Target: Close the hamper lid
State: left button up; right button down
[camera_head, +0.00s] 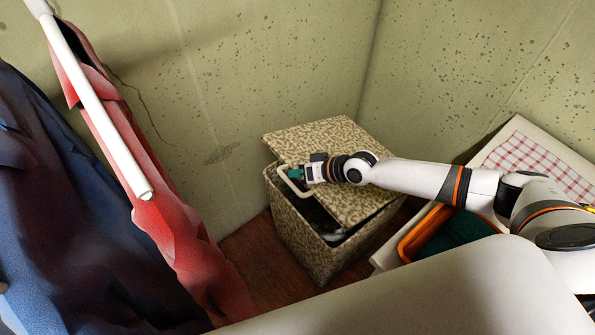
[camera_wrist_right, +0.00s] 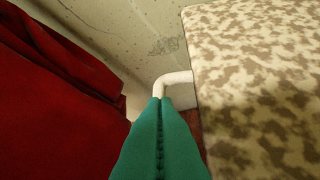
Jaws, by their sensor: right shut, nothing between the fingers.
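The hamper (camera_head: 308,237) is a tan-and-brown patterned box in the corner by the wall. Its matching lid (camera_head: 335,143) is tilted and partly open, with a dark gap at the front where some contents show. A white loop handle (camera_head: 286,185) sticks out from the lid's left edge. My right gripper (camera_head: 294,173) is over the lid's left edge at the handle, its green fingers shut and empty. In the right wrist view the fingertips (camera_wrist_right: 161,100) overlap the handle (camera_wrist_right: 175,78), with the lid (camera_wrist_right: 255,75) to the right; contact is unclear. My left gripper is out of view.
Red cloth (camera_head: 175,235) and dark blue cloth (camera_head: 70,210) hang from a white rod (camera_head: 95,100) at left. An orange-rimmed bin (camera_head: 410,240) and a surface with checked cloth (camera_head: 535,155) are right of the hamper. Concrete walls stand close behind.

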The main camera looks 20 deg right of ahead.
aim_at(291, 186)
jog(key=shift+n+h, duration=0.3)
jog(key=shift+h, duration=0.3)
jog(key=f+p, duration=0.1)
jog(key=a+f+p, duration=0.1)
jog(key=f, duration=0.1)
jog(key=a+f+p, duration=0.1)
jog(key=f, duration=0.1)
jog(key=shift+s+a, duration=0.1)
jog(key=shift+s, duration=0.25)
jog(key=shift+f, duration=0.2)
jog(key=shift+r, duration=0.1)
